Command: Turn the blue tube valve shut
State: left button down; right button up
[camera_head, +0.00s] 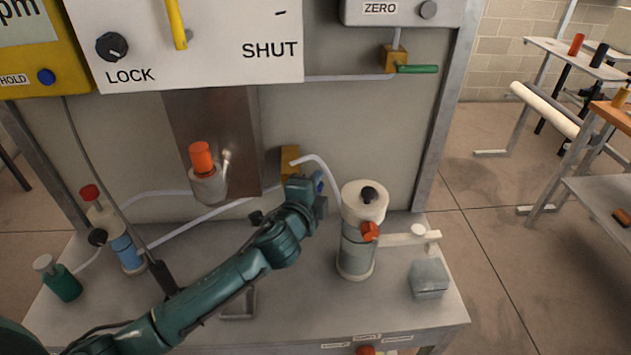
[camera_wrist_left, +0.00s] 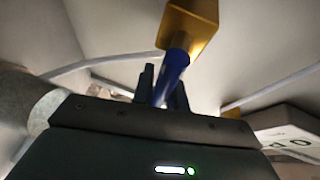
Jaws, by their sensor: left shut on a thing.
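The blue tube valve has a brass body (camera_head: 290,158) on the back panel, with a white tube running from it. Its blue handle (camera_head: 319,181) shows only as a small patch beside my left gripper (camera_head: 312,184). In the left wrist view the blue handle (camera_wrist_left: 175,66) comes out of the brass block (camera_wrist_left: 190,24) and runs down between the two dark fingers of my left gripper (camera_wrist_left: 162,88). The fingers are shut on the handle, and its lower end is partly hidden by them. My right gripper is in neither view.
A grey block (camera_head: 429,279) sits at the bench's right. A green-handled valve (camera_head: 417,69) is higher up. Blue and green bottles stand at left. An orange-capped fitting (camera_head: 201,157) is left of the valve.

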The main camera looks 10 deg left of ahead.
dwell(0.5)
pick_arm(q)
jog(key=c, duration=1.4)
grip_release()
jog(key=b+v, duration=0.1)
jog(key=v, duration=1.2)
jog(key=shift+b, duration=0.3)
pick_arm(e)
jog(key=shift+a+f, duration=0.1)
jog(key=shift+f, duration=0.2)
